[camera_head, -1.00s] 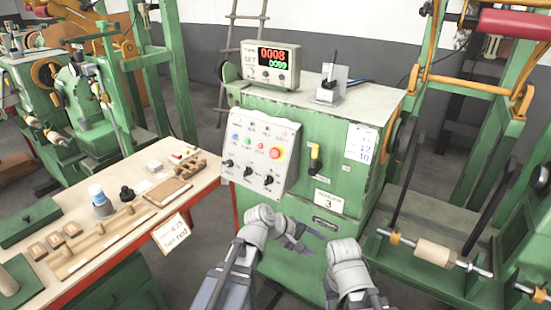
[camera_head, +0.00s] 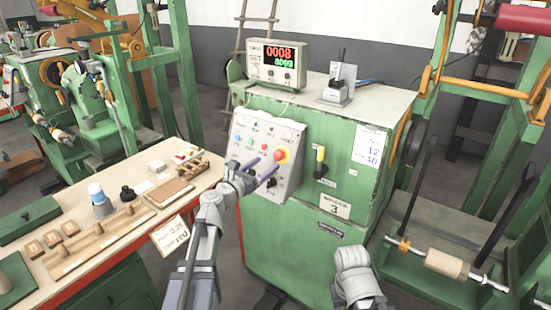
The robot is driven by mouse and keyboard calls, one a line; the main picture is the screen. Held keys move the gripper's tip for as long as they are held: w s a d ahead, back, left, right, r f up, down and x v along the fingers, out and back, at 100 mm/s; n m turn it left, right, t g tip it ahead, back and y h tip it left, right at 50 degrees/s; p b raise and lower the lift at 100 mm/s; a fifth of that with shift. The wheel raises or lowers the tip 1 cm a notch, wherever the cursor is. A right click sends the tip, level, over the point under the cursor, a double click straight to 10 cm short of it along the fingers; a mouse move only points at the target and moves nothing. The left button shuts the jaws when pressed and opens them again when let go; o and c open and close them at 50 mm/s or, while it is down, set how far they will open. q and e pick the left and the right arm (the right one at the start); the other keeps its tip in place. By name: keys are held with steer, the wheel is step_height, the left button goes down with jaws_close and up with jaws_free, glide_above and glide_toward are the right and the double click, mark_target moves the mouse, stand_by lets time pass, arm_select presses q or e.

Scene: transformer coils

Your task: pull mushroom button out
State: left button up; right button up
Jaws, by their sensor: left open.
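The red mushroom button (camera_head: 281,156) with its yellow surround sits on the right side of the sloped grey control panel (camera_head: 290,183) on the green machine. My left gripper (camera_head: 262,168) is open in front of the panel, its two fingers pointing up and right toward the button. The right fingertip lies just below and left of the button; I cannot tell whether it touches. Part of the panel's lower left is hidden behind the gripper. My right arm (camera_head: 354,275) shows at the bottom, but its gripper fingers are not visible.
A counter display box (camera_head: 275,64) stands on top of the green machine (camera_head: 300,238). A yellow-handled lever (camera_head: 320,160) is right of the panel. A workbench (camera_head: 150,215) with wooden parts and small items lies at left. Floor shows between bench and machine.

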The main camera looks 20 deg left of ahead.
mark_target(277, 156)
arm_select(q)
steer(key=x, duration=0.6)
steer(key=shift+w+d, duration=0.1)
steer(key=shift+w, duration=0.2)
steer(key=shift+c, duration=0.2)
jaws_close()
stand_by(0.4)
